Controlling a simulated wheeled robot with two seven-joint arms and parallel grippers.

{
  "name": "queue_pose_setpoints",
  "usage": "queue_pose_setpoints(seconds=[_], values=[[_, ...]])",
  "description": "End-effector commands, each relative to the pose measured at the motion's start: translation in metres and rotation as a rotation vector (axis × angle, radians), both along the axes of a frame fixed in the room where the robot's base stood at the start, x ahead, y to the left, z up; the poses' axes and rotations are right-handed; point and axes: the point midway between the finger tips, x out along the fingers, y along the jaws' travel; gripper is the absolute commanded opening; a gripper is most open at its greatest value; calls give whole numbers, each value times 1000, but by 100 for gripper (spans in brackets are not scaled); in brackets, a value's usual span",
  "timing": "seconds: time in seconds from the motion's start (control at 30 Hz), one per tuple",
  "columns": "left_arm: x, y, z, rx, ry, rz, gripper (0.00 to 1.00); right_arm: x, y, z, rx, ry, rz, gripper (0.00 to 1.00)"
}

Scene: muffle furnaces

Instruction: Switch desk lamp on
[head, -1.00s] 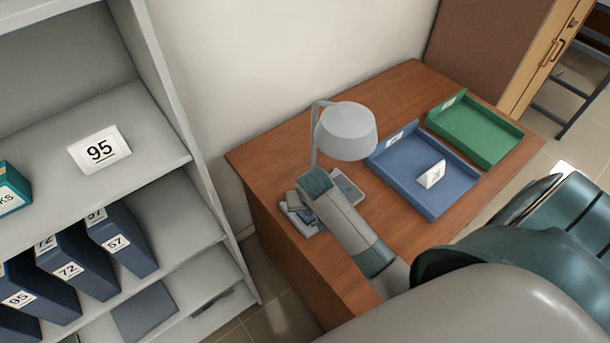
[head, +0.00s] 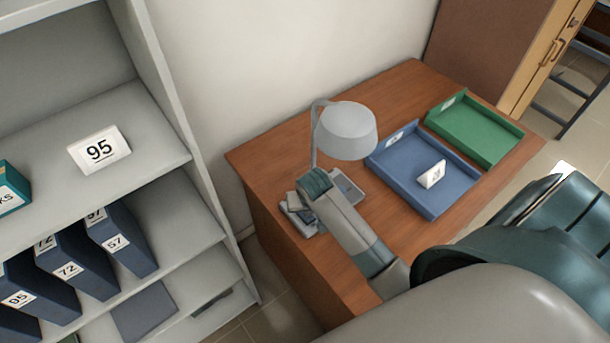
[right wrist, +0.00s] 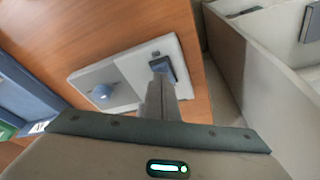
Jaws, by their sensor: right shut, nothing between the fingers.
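The grey desk lamp (head: 346,130) stands upright on the wooden desk, its domed shade above a flat pale base (head: 345,188). No glow shows on the shade. My right gripper (head: 296,208) is shut and empty at the left end of the base, below and left of the shade. In the right wrist view the pale base (right wrist: 118,82) lies flat, with a blue rounded part at its left. The shut fingertips (right wrist: 163,72) are over its right part, at a dark square patch. I cannot tell whether they touch it. My left gripper is not in view.
A blue tray (head: 395,180) with a white label card and a green tray (head: 478,135) lie right of the lamp on the desk (head: 285,150). A grey shelf unit (head: 165,105) with blue binders stands at left. A wall is behind the desk.

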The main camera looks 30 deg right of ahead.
Motion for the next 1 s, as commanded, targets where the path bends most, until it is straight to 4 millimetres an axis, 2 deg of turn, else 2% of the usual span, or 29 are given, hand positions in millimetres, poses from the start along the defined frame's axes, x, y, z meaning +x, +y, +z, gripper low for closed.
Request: queue_pose_setpoints(seconds=[0.63,1.0], values=[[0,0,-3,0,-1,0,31,0,0,-9,0,1,0,0],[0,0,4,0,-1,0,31,0,0,5,0,-1,0,0]])
